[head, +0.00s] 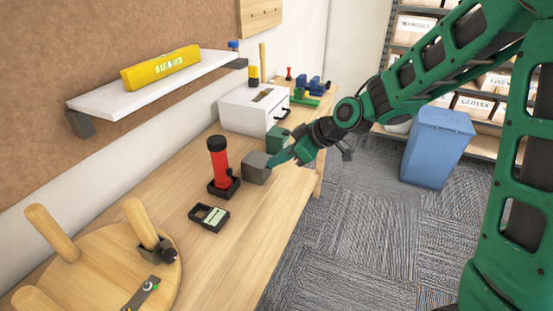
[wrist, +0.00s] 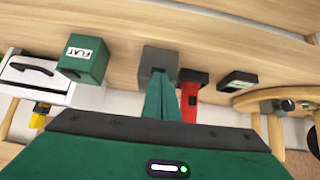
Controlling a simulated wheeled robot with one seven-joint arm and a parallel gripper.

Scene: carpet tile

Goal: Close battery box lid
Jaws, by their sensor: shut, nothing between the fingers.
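A grey box (head: 256,167), which seems to be the battery box, stands near the front edge of the wooden bench. It also shows in the wrist view (wrist: 158,62). In the head view its top looks flat; I cannot make out a separate lid or hinge. My gripper (head: 271,163) is at the box's right side, close to its upper edge, with its green fingers together and nothing held. In the wrist view the fingertips (wrist: 164,84) overlap the box's lower part, so I cannot tell whether they touch it.
A green box (wrist: 82,58) marked FLAT stands beside the grey box. A red flashlight (head: 219,165) stands in a black holder, with a small black device (head: 209,217) in front. A white drawer unit (head: 240,109) stands behind, and a round stool (head: 120,265) at left.

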